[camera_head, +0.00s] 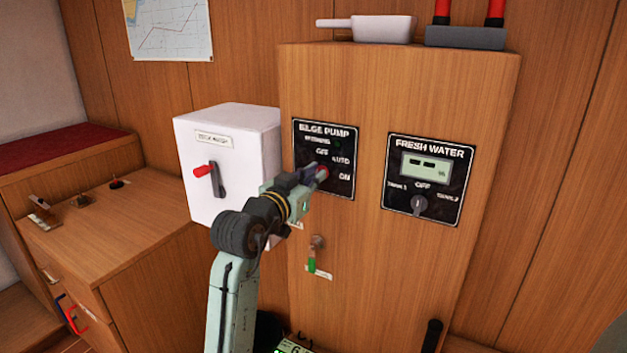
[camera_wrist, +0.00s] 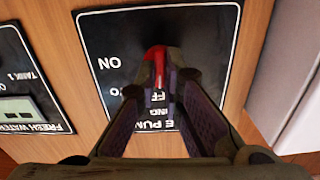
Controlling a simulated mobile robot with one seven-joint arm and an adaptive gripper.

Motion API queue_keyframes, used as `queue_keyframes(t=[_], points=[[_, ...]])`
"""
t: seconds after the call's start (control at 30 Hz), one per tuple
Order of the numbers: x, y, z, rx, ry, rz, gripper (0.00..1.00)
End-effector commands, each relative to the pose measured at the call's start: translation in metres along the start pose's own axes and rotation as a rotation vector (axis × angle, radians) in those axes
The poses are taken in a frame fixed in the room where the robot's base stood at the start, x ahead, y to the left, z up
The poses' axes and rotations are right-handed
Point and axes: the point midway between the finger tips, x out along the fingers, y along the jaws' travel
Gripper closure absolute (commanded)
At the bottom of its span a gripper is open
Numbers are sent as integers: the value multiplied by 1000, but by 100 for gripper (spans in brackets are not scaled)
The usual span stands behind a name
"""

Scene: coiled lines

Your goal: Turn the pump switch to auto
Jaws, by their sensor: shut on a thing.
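The black bilge pump panel (camera_head: 301,160) is on the front of the wooden cabinet, with labels OFF, AUTO and ON. Its red switch knob (camera_head: 322,172) shows just at the tip of my gripper (camera_head: 312,178). In the wrist view the panel (camera_wrist: 205,30) appears upside down, and the red knob (camera_wrist: 155,58) sits between the fingertips of my gripper (camera_wrist: 160,82). The fingers are closed on the knob. The fingers hide part of the lettering, and I cannot tell exactly which label the knob points to.
A fresh water panel (camera_head: 425,180) with a display and dial is to the right. A white box (camera_head: 240,150) with a red-handled lever juts out at left. Below is a small green-tipped valve (camera_head: 312,262).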

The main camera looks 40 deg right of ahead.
Motion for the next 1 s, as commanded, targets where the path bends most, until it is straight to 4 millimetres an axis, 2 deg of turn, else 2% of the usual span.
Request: queue_keyframes(t=[0.6,1.0], points=[[0,1,4,482,0,-2,100],[0,2,2,680,-1,0,100]])
